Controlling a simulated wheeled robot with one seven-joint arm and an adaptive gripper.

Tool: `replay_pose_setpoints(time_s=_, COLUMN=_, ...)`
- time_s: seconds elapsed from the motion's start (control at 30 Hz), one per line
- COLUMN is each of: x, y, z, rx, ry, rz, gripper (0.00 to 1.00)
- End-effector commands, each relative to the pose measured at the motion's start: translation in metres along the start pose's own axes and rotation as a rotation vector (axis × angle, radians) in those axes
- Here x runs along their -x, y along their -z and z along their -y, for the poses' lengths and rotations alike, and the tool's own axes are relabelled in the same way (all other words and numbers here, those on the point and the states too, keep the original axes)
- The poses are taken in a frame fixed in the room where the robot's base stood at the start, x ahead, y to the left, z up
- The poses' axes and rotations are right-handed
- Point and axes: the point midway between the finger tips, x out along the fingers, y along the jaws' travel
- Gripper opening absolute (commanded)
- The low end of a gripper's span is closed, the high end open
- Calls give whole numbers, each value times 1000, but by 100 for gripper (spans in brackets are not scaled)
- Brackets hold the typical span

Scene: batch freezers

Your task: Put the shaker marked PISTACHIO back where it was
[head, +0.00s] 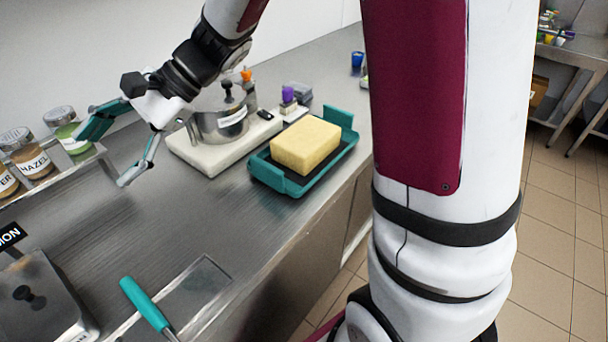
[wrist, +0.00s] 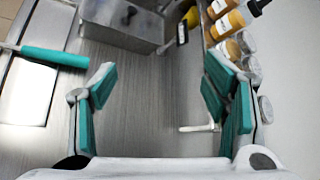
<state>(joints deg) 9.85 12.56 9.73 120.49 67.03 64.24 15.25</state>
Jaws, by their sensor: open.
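A shaker with green contents and a metal lid (head: 62,120) stands at the right end of a row by the wall. Its label is not readable, so I cannot confirm PISTACHIO. Beside it to the left stands a brown shaker marked HAZEL (head: 33,160), then another brown one (head: 6,183) whose label ends in ER. My gripper (head: 105,155) is open and empty above the counter, just right of the green shaker. One finger overlaps that shaker in the head view; I cannot tell if they touch. The wrist view shows empty space between my fingers (wrist: 158,82).
The shakers stand along a raised steel ledge (head: 60,178). Right of my gripper are a white base with a steel pot (head: 215,125) and a teal tray (head: 270,178) holding a yellow block (head: 306,146). A steel box (head: 35,295) and teal-handled tool (head: 145,303) are in front. The middle counter is clear.

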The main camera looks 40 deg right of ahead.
Motion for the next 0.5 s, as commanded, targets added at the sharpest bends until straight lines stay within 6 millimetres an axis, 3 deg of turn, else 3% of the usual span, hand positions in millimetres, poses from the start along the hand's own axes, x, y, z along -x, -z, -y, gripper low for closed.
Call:
replay_pose_setpoints(time_s=0.03, x=10, y=-14, z=-17, rx=85, ry=-53, rz=-48, gripper=69)
replay_pose_setpoints(time_s=0.2, x=45, y=-40, z=-76, rx=353, ry=-242, rz=-206, gripper=69)
replay_pose_setpoints(time_s=0.5, x=123, y=-56, z=-171, rx=786, ry=-560, rz=-491, gripper=69)
